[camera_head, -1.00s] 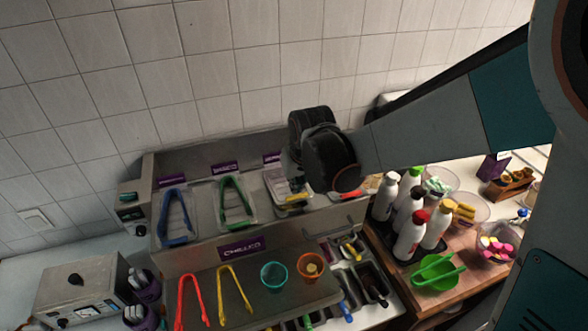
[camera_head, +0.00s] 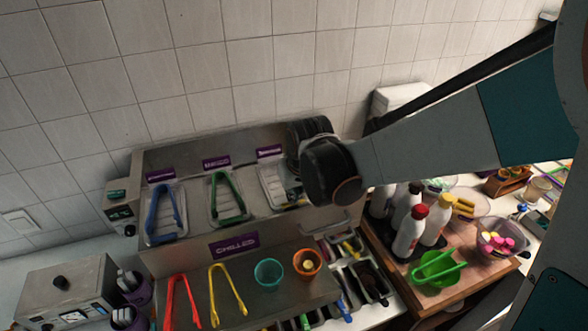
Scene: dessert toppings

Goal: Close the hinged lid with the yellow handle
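The steel chilled unit (camera_head: 205,258) carries three clear, tilted panels in its upper row. Blue tongs (camera_head: 153,213) lie on the left panel and green tongs (camera_head: 214,194) on the middle one. The right panel (camera_head: 271,186) is partly covered by my arm's end; I cannot tell for sure whether it is the hinged lid, and no yellow handle shows clearly on it. My gripper (camera_head: 328,172) is over the right end of this row, beside the right panel. Its fingertips are hidden behind the dark wrist, so opening and contact cannot be told.
Red tongs (camera_head: 169,301), yellow tongs (camera_head: 216,291), a teal cup (camera_head: 268,273) and an orange cup (camera_head: 307,262) are on the front shelf. Bottles (camera_head: 409,234) and a green bowl (camera_head: 437,267) crowd the wooden board at right. The tiled wall stands close behind.

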